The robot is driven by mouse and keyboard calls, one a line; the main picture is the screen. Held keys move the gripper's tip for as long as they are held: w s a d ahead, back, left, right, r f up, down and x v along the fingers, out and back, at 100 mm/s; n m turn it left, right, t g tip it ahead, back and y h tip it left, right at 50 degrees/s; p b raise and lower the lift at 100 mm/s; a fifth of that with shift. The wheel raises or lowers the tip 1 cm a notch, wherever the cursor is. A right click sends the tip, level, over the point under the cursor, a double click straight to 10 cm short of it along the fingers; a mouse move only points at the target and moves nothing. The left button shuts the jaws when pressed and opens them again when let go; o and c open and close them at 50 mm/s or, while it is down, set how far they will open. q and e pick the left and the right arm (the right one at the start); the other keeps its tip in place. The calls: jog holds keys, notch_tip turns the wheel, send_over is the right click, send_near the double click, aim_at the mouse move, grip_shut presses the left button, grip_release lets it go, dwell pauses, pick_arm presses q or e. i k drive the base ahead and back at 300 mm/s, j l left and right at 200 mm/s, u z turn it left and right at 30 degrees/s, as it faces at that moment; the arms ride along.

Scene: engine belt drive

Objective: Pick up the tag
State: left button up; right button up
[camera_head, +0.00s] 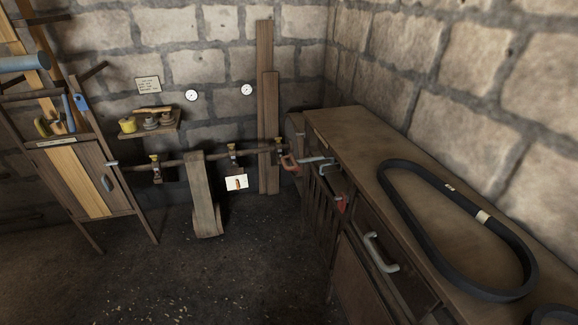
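A small white tag (237,183) with an orange-red mark hangs low in front of the back wall, just right of a wide brown belt (204,195). It is below a horizontal shaft (182,160) and appears upright, facing me. I cannot tell what it hangs from. Neither of my grippers shows in the head view.
A wooden tool cabinet (85,178) stands left. A small shelf (150,130) is on the back wall. The middle floor is clear.

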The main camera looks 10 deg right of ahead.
aim_at(341, 204)
jog(key=i+j, duration=0.2)
jog(key=i+j+z, duration=0.45)
jog(key=i+j, duration=0.3)
jog(key=i+z, duration=0.1)
jog(key=z, duration=1.5)
